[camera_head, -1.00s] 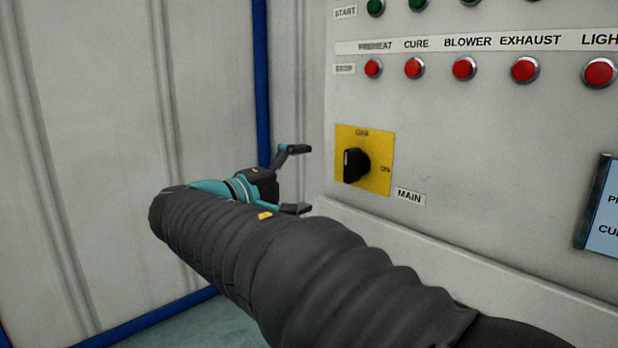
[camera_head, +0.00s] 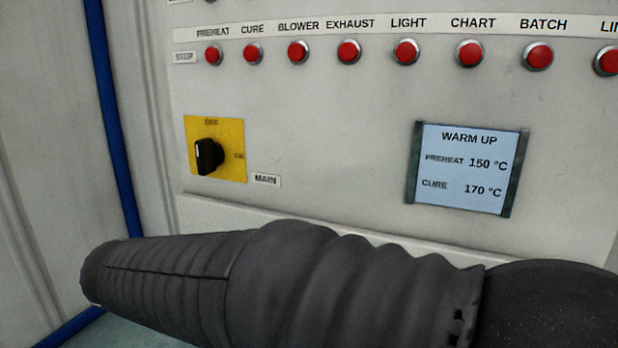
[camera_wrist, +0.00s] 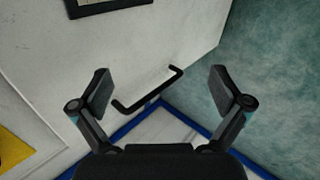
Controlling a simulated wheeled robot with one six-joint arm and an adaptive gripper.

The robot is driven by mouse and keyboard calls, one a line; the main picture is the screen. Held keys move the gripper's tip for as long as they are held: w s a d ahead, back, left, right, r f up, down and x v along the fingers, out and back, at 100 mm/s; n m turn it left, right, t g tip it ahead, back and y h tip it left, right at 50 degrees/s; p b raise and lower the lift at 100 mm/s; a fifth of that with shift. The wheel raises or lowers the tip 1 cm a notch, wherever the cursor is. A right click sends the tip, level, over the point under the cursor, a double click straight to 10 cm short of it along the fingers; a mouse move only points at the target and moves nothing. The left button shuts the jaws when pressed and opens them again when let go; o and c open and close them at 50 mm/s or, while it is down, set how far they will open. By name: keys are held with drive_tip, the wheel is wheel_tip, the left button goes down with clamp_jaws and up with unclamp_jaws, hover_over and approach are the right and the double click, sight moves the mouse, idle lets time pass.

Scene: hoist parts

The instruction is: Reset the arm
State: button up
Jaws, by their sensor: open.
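My gripper (camera_wrist: 160,90) shows in the wrist view with its two fingers spread wide and nothing between the pads. In the head view my sleeved black arm (camera_head: 270,280) stretches across the bottom, and the gripper itself is hidden. The arm passes in front of the lower part of the control panel (camera_head: 330,120).
A yellow main switch (camera_head: 235,160) with a black knob sits on the panel, below a row of red stop buttons. A display (camera_head: 465,170) reads WARM UP. A black bar handle (camera_wrist: 150,90) shows beyond the fingers in the wrist view. Blue edging (camera_head: 115,130) borders the panel's left side.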

drive_tip(key=s+d+f+m+y, duration=0.1)
drive_tip(key=s+d+m, duration=0.3)
drive_tip(key=d, duration=0.6)
drive_tip(key=s+d+f+m+g+y, duration=0.1)
drive_tip(key=s+d+m, duration=0.4)
drive_tip(key=d, duration=0.6)
drive_tip(key=s+d+f+m+g+y, duration=0.1)
drive_tip(key=s+d+m, duration=0.4)
drive_tip(key=d, duration=0.6)
drive_tip(key=shift+s+d+f+m, duration=0.2)
drive_tip(key=shift+s+f+m, duration=0.05)
drive_tip(key=shift+f+m, duration=0.05)
